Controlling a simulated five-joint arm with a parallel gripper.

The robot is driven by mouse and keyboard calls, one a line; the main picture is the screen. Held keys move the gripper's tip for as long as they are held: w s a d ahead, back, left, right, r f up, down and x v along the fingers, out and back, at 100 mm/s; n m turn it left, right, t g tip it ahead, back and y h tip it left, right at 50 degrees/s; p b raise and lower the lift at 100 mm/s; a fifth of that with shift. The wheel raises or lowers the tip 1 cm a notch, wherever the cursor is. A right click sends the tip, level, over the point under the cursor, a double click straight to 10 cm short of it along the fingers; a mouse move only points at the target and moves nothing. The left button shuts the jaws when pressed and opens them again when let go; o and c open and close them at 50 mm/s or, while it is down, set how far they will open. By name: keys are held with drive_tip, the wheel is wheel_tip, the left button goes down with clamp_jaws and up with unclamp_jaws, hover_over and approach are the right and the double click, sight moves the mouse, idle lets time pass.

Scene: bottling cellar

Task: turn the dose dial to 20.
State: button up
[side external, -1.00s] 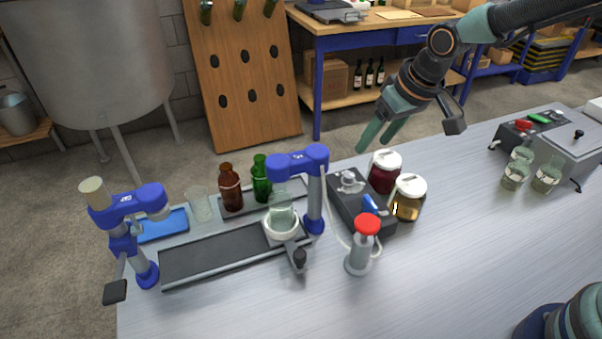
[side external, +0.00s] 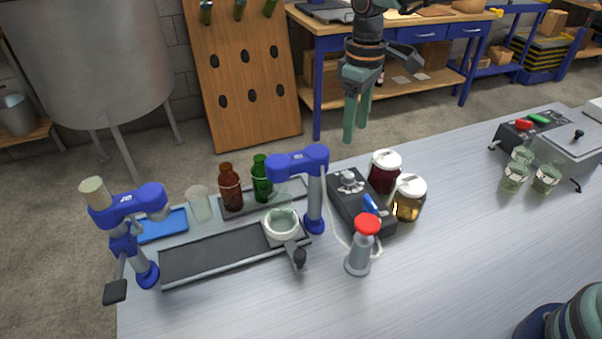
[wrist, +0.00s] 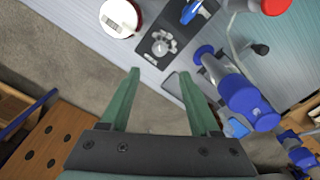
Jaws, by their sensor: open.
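The dose dial (side external: 349,181) is a small grey-white knob on the far end of a dark control box (side external: 375,222). In the wrist view the dial lies just beyond the gap between the fingertips (wrist: 162,73).
A blue lever (side external: 371,204) sits on the same box. Jars with red (side external: 385,172) and amber (side external: 408,198) contents stand right of it. A blue filling column (side external: 315,190) stands to the left and a red-topped cylinder (side external: 360,247) in front.

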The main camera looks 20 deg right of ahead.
sight(349, 174)
wheel_tip(349, 174, down, 12)
drive_tip(key=shift+r, duration=0.1)
idle(0.4)
